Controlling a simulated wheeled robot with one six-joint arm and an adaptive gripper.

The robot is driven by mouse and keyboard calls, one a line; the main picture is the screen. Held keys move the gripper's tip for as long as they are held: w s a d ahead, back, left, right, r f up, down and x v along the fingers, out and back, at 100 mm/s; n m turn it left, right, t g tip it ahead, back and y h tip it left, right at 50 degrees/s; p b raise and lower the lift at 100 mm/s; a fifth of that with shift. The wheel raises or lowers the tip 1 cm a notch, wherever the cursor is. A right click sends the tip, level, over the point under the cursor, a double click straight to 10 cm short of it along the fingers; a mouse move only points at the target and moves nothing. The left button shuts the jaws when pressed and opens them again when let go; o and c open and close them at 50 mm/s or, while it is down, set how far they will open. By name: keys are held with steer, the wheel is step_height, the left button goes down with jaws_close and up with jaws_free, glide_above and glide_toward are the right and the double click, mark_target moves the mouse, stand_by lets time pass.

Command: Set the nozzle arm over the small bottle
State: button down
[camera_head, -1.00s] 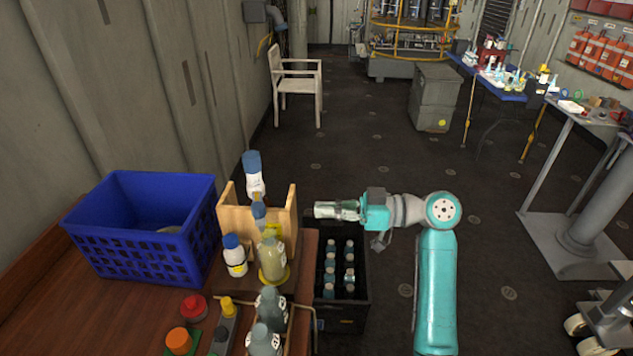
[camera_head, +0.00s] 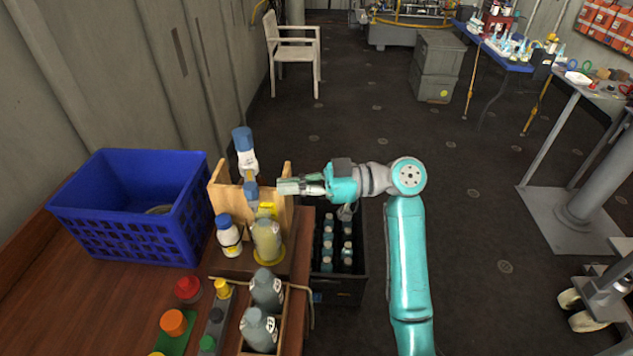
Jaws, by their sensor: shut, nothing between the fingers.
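A wooden stand (camera_head: 221,180) on the bench carries a jointed part with a blue top, white body and blue-grey lower piece, which looks like the nozzle arm (camera_head: 246,161). Its lower end is just behind the top of a yellowish bottle (camera_head: 267,241); I cannot tell whether it is directly over it. A small white bottle with a blue cap (camera_head: 229,236) stands upright to the left of the yellowish one. My gripper (camera_head: 283,186) is shut and empty, pointing left, close to the right of the nozzle arm at about its lower piece's height. Contact cannot be told.
A blue crate (camera_head: 130,232) stands left on the bench. In front are grey bottles in a wooden rack (camera_head: 284,330), and red and orange knobs (camera_head: 173,322). A black crate of bottles (camera_head: 353,287) is below my arm.

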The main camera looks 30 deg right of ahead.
mark_target(254, 193)
steer(key=shift+x, duration=1.7)
steer(key=shift+a, duration=0.1)
steer(key=shift+a+m+t, duration=0.2)
steer(key=shift+m+t, duration=0.1)
steer(key=shift+t, duration=0.2)
steer(key=shift+a+h, duration=0.1)
steer(key=shift+h, duration=0.2)
steer(key=shift+a+m+t+h, duration=1)
steer(key=shift+a+m+t, duration=0.2)
steer(key=shift+t, duration=0.3)
steer(key=shift+w+a+m+t+h, duration=0.25)
steer(key=shift+a+m+t+h, duration=0.45)
steer(key=shift+a+h, duration=0.1)
steer(key=shift+w+a, duration=0.45)
steer(key=shift+a, duration=0.3)
steer(key=shift+w+a, duration=0.5)
steer(key=shift+a, duration=0.35)
